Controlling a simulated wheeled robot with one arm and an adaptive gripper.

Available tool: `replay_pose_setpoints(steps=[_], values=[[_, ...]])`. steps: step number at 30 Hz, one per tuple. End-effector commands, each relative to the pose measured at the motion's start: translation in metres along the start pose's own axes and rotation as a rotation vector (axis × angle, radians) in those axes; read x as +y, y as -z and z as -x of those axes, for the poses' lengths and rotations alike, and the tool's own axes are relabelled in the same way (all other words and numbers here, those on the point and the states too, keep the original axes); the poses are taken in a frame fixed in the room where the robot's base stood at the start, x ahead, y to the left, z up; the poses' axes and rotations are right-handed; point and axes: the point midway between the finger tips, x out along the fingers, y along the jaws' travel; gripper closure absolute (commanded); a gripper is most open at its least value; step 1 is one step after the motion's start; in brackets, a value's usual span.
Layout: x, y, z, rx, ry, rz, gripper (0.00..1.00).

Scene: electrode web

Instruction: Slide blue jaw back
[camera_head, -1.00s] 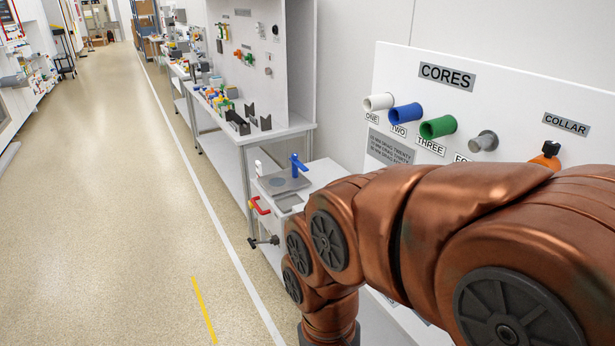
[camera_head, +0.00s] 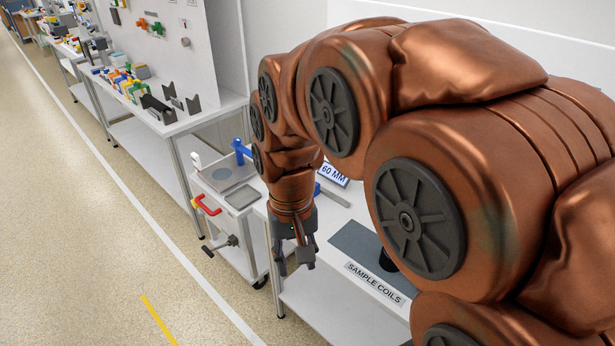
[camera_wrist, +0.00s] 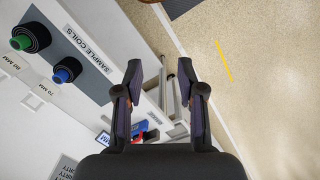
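A blue part (camera_head: 317,188) shows beside my arm in the head view, at the end of a grey bar (camera_head: 336,198) under a "60 MM" label (camera_head: 333,173). It may be the blue jaw; my arm hides much of it. My gripper (camera_head: 294,262) points down near the bench's front edge. In the wrist view my gripper (camera_wrist: 160,78) is open and empty, its fingers apart.
A small cart (camera_head: 213,212) with a blue upright clamp (camera_head: 240,150) and red handle (camera_head: 207,205) stands left of the bench. A "SAMPLE COILS" label (camera_head: 374,283) runs along the bench edge. The floor is clear.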

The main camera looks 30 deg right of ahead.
Motion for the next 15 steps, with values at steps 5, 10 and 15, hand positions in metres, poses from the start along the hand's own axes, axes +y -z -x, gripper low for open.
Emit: replay_pose_setpoints(steps=[5, 10, 15], values=[[0.006, 0.064, 0.007, 0.026, 0.016, -0.161, 0.61], [0.017, 0.124, 0.012, 0.056, 0.031, -0.300, 0.61], [0.032, 0.182, 0.010, 0.083, 0.049, -0.433, 0.61]])
